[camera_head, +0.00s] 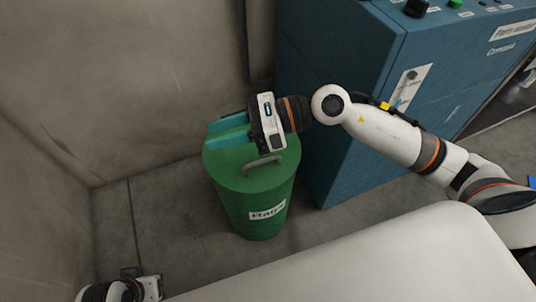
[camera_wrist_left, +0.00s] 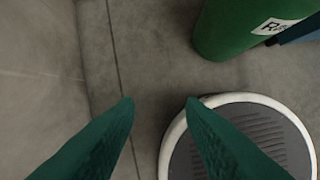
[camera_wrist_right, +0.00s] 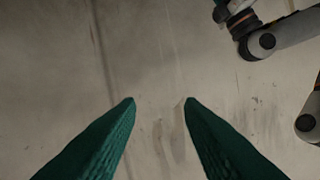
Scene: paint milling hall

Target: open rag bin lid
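The green rag bin (camera_head: 258,215) with a "Rags" label stands upright on the floor, and part of it shows in the left wrist view (camera_wrist_left: 232,28). Its round green lid (camera_head: 225,173) lies flat on top, closed, with a grey bar handle (camera_head: 264,166) near the front. My right gripper (camera_head: 208,135) is over the back of the lid, fingers pointing left, open and empty; the handle is in front of it, apart. Its open fingers also show in the right wrist view (camera_wrist_right: 160,101). My left gripper (camera_wrist_left: 160,100) is open and empty, low and left of the bin.
A blue cabinet (camera_head: 345,60) with a control panel on top stands right beside the bin. A bare wall (camera_head: 50,70) runs along the left and back. The floor (camera_head: 165,215) left of the bin is clear.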

